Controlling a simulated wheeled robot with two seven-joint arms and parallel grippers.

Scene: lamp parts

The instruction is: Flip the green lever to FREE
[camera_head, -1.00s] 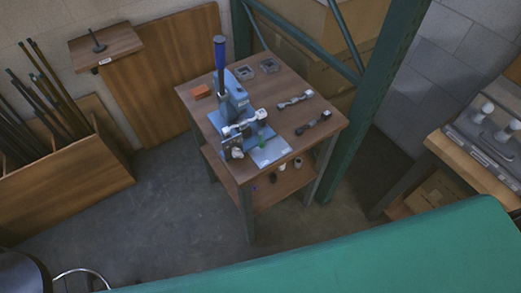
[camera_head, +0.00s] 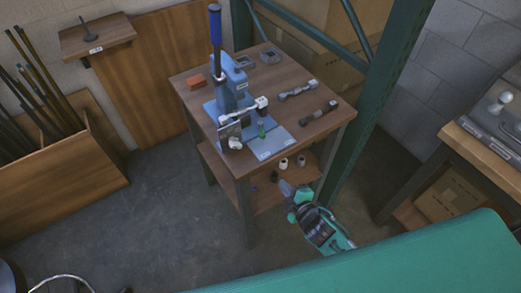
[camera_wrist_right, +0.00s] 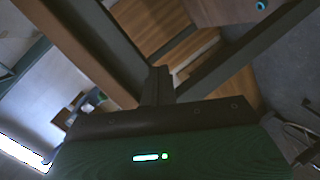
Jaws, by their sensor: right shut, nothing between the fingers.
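The green lever (camera_head: 262,128) stands upright at the front of a blue press (camera_head: 231,85) on the small wooden table. A pale plate (camera_head: 268,143) with small labels lies under it; the labels are too small to read. My right gripper (camera_head: 285,188) is shut and empty, in front of the table and below its top, well apart from the lever. In the right wrist view its dark shut fingers (camera_wrist_right: 159,82) point at a table leg and the floor; the lever does not show there. My left gripper is not in view.
The wooden table (camera_head: 335,102) also bears an orange block (camera_head: 196,83), two dark-and-silver bars (camera_head: 298,90) and small grey trays (camera_head: 270,56). Its lower shelf holds small parts. A green rack post (camera_head: 365,105) stands close on the right. Open floor lies left of the table.

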